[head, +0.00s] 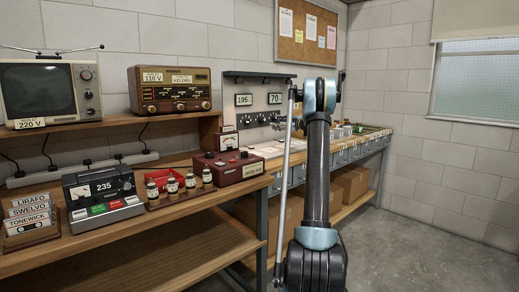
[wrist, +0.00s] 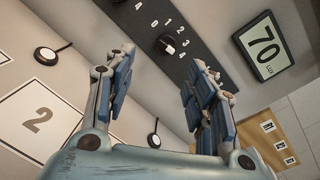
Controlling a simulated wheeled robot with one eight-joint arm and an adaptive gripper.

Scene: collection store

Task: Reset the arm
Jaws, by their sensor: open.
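My arm (head: 317,175) rises through the middle of the head view, with its upper joint in front of the back bench. My gripper (head: 297,122) is small and partly hidden there, near the dark dial panel. In the wrist view my gripper (wrist: 157,70) is open, its two blue-padded fingers spread apart with nothing between them. The panel (wrist: 150,25) with a black knob (wrist: 172,44) and printed numbers lies beyond the fingertips. A display reading 70 (wrist: 264,46) is at the upper right.
A wooden bench (head: 150,230) at left holds a television (head: 50,90), a radio (head: 170,88), a meter reading 235 (head: 103,190), several small jars and a red meter box (head: 232,168). Cardboard boxes (head: 350,183) sit under the back bench. The floor (head: 410,235) at right is clear.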

